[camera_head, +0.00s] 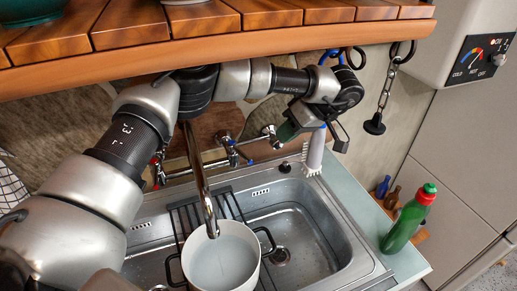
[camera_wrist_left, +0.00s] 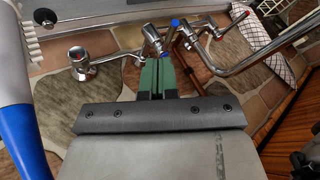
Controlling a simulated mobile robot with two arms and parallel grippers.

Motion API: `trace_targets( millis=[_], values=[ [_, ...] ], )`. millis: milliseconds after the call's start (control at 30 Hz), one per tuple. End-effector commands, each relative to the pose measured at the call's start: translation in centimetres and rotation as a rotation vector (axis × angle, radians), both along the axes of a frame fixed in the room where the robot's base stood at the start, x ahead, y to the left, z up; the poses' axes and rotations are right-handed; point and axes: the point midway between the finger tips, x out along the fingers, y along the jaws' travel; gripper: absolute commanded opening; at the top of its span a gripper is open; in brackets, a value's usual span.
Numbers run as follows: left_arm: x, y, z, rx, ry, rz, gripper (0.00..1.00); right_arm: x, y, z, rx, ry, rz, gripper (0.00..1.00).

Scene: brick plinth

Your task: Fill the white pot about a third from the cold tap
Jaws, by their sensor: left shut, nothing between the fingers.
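The white pot (camera_head: 248,276) stands in the sink on a dark rack, its opening under the spout (camera_head: 202,190). Pale water (camera_head: 222,262) shows inside; I cannot tell its exact depth or whether a stream is running. The blue-marked cold tap (camera_head: 231,152) is on the wall mixer behind the sink; it also shows in the left wrist view (camera_wrist_left: 154,38). My left gripper (camera_head: 287,131) is shut and empty, to the right of the blue-marked tap and near the mixer's right end. In the left wrist view its green fingers (camera_wrist_left: 158,72) point toward the mixer, apparently just short of it. My right gripper is not in view.
A wooden shelf (camera_head: 250,42) overhangs my left arm. A white-and-blue brush (camera_head: 314,152) stands close to the gripper. A green bottle (camera_head: 408,220) and small bottles stand right of the steel sink (camera_head: 345,250). A chain with a plug (camera_head: 375,125) hangs behind.

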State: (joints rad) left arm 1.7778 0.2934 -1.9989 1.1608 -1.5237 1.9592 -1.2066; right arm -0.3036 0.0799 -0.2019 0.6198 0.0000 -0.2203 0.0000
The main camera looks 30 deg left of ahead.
Motion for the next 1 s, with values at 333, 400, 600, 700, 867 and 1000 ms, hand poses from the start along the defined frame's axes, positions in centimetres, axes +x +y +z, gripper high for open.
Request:
trace_targets(
  millis=[333, 400, 600, 700, 867, 1000],
  values=[
    [-1.3, 3.4, -3.5, 0.006, 0.002, 0.002, 0.00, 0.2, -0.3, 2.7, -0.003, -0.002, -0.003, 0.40],
    [-1.6, 4.1, -4.5, 0.005, 0.001, 0.003, 0.00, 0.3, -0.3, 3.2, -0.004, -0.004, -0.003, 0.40],
    [-2.1, 5.6, -6.6, 0.006, -0.001, 0.003, 0.00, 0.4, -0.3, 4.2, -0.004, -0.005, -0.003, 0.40],
    [-2.2, 5.9, -7.1, 0.005, -0.002, 0.002, 0.00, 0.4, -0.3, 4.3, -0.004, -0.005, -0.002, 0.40],
    [-2.2, 6.0, -7.4, 0.004, -0.002, 0.002, 0.00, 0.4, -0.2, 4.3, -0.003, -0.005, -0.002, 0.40],
    [-2.2, 6.0, -7.4, 0.004, -0.002, 0.002, 0.00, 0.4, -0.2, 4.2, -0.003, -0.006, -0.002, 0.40]
  ],
)
